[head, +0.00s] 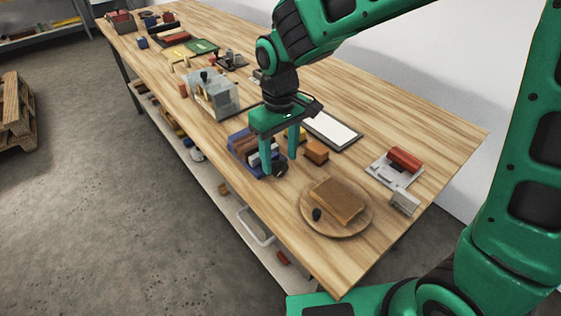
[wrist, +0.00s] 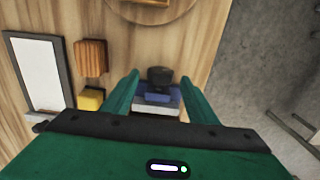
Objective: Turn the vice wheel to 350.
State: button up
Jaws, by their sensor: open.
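The vice is a blue body (head: 243,143) on the workbench, with a pale bar across it. It also shows in the wrist view (wrist: 158,97). Its wheel is a small dark round piece (head: 280,170) at the vice's near end, seen in the wrist view as a black round wheel (wrist: 160,76). My gripper (head: 279,160) is open, with its two green fingers pointing down over the vice. In the wrist view the wheel lies between the fingertips, with visible gaps on both sides. I cannot read any number or mark on it.
An orange-brown block (head: 316,151) and a white framed panel (head: 333,129) lie behind the vice. A round wooden board (head: 365,226) holding a brown block is on the near side. A clear-walled device (head: 210,97) stands farther back. The bench's front edge is close to the vice.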

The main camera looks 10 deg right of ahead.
aim_at(283, 162)
jog(key=shift+f, duration=1.35)
jog(key=c, duration=1)
jog(key=shift+w+d, duration=0.1)
jog(key=shift+w+d+g+y, duration=0.1)
jog(key=shift+d+g+y, duration=0.1)
jog(key=shift+g+y, duration=0.4)
jog(key=shift+w+d+f+g+y, duration=0.1)
jog(key=shift+g+y, duration=0.25)
jog(key=shift+y, duration=0.3)
jog(key=shift+d+g+y, duration=0.1)
jog(key=shift+g+y, duration=0.25)
jog(key=shift+y, duration=0.3)
